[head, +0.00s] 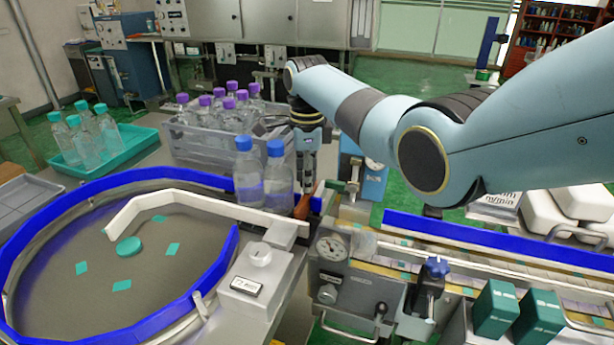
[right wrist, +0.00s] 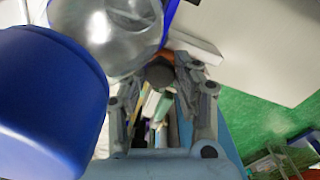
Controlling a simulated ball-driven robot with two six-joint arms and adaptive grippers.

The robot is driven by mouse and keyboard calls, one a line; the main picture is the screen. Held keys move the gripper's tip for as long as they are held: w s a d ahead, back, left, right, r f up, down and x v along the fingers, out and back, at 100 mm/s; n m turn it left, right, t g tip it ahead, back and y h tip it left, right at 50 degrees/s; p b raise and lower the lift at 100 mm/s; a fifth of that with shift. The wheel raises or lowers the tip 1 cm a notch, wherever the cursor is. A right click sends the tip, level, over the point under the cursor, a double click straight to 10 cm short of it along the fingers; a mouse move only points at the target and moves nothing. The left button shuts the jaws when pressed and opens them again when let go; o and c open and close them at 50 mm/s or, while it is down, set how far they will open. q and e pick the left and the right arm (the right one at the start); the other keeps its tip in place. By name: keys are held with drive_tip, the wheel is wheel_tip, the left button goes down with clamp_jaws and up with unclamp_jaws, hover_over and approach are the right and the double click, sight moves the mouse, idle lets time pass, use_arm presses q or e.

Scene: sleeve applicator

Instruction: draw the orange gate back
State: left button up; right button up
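The orange gate (head: 305,204) is a small orange-brown upright piece beside the two blue-capped bottles, at the right end of the turntable's outlet. My right gripper (head: 306,172) points down just above it, close behind the bottles. I cannot tell whether it touches the gate. In the right wrist view the fingers of my right gripper (right wrist: 162,88) stand apart, with a dark rounded piece between or beyond the tips. Only a small orange trace shows there, so the gate is mostly hidden. My left gripper is not in view.
Two blue-capped bottles (head: 263,180) stand close left of my right gripper; a blue cap (right wrist: 50,95) fills the right wrist view's left side. A grey crate (head: 200,150) of purple-capped bottles stands behind. A conveyor with a blue rail (head: 480,238) runs right.

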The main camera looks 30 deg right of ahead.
drive_tip(key=c, duration=0.4)
clamp_jaws()
drive_tip(key=shift+w+d+f+b, duration=0.15)
drive_tip(key=shift+w+d+b, duration=0.65)
drive_tip(key=shift+d+b, duration=0.15)
drive_tip(key=shift+w+d, duration=0.1)
drive_tip(key=shift+w, duration=0.05)
drive_tip(key=o, duration=1)
unclamp_jaws()
